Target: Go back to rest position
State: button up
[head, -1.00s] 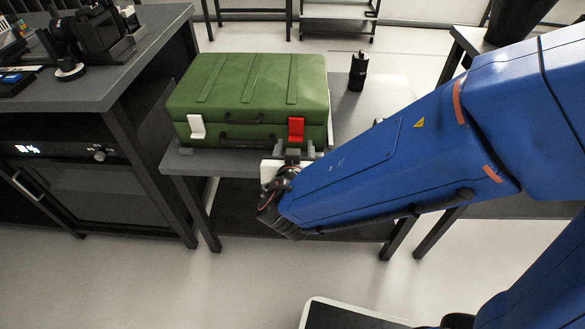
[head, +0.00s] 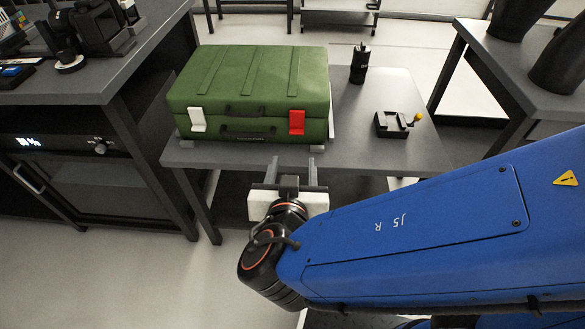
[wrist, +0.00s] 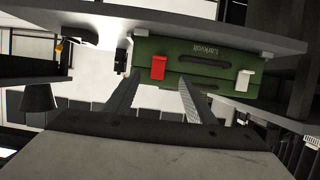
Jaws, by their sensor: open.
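My gripper (head: 293,172) is open and empty in the head view, in front of the table's near edge and apart from the case. Its two fingers point toward the table. In the wrist view my gripper (wrist: 155,95) shows two long fingers spread apart with nothing between them. A green case (head: 250,82) lies closed on the grey table (head: 385,160), with a white latch (head: 197,119) at left and a red latch (head: 297,122) at right. The green case (wrist: 200,67) also shows in the wrist view beyond the fingers, upside down.
A black bottle (head: 360,64) and a small black device with a yellow knob (head: 394,124) stand on the table right of the case. A dark workbench (head: 105,65) is at left. Another table with dark pots (head: 560,70) is at right. Floor is clear at lower left.

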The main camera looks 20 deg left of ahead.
jog(key=shift+s+d+r, duration=0.1)
jog(key=shift+s+r, duration=0.05)
jog(key=shift+s, duration=0.3)
jog(key=shift+w, duration=0.1)
jog(key=w+d+m+g+h, duration=0.1)
jog(key=w+d+g+h, duration=0.3)
jog(key=d, duration=0.6)
jog(key=w+d+m+h, duration=0.1)
jog(key=w+d+h, duration=0.3)
jog(key=d, duration=0.6)
jog(key=s+d+g+y, duration=0.2)
jog(key=s+d, duration=0.2)
jog(key=d, duration=0.6)
jog(key=s+d+g+y, duration=0.2)
jog(key=s+d, duration=0.1)
jog(key=d, duration=0.8)
jog(key=shift+s+r+m+g+y, duration=0.3)
jog(key=shift+s+g+y, duration=0.05)
jog(key=shift+g+y, duration=0.05)
